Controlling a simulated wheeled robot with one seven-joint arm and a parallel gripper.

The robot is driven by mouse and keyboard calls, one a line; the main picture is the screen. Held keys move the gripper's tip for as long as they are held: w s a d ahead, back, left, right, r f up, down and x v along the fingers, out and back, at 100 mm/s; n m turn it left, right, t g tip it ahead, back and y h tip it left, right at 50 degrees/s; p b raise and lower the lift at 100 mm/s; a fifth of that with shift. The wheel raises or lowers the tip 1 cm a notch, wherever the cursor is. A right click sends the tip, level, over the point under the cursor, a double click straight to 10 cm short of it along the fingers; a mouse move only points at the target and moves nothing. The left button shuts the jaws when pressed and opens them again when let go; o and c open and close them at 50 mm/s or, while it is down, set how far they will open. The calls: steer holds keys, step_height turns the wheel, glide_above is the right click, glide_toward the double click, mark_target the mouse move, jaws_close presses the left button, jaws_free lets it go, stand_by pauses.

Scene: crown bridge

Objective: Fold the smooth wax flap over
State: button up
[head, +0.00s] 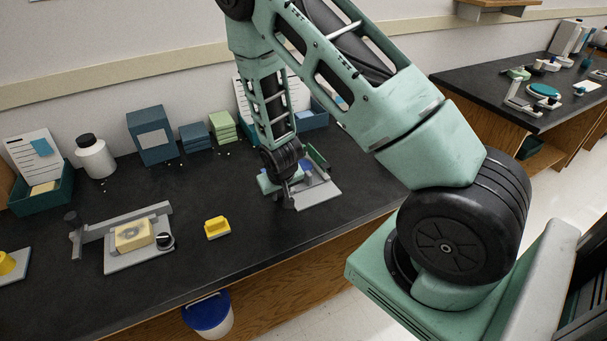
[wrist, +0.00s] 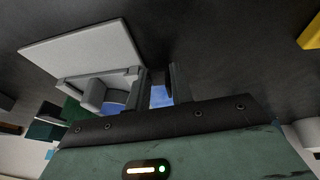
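My gripper (head: 287,197) reaches down over the worktop beside a pale grey plate (head: 318,193). The wrist view shows its two fingers (wrist: 162,86) apart, with a gap between them. A blue surface (wrist: 160,97) shows in the gap, and a blue patch (wrist: 112,99) shows left of the fingers. I cannot tell whether the blue is the wax flap, or whether a finger touches it. In the head view a blue piece (head: 305,167) shows behind the plate, partly hidden by my gripper. The plate also shows in the wrist view (wrist: 85,48), with a grey fixture at its edge.
A yellow block (head: 217,227) lies left of my gripper. A grey stand (head: 140,255) bearing a cream block is further left. Boxes and a white bottle (head: 95,158) line the wall. A blue-lidded bucket (head: 207,312) stands below the front edge.

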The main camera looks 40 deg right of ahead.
steer(key=shift+c, duration=0.5)
steer(key=shift+d+r+y, duration=0.1)
steer(key=shift+d+y, duration=0.05)
steer(key=shift+y, duration=0.25)
steer(key=shift+r+y, duration=0.15)
steer(key=shift+y, duration=0.25)
steer(key=shift+t, duration=0.3)
steer(key=shift+s+d+r+m+y, duration=0.1)
steer(key=shift+d+r+m+y, duration=0.1)
steer(key=shift+m+y, duration=0.15)
steer(key=shift+r+y+p, duration=0.1)
steer(key=shift+y+p, duration=0.2)
steer(key=shift+y, duration=0.25)
steer(key=shift+a, duration=0.1)
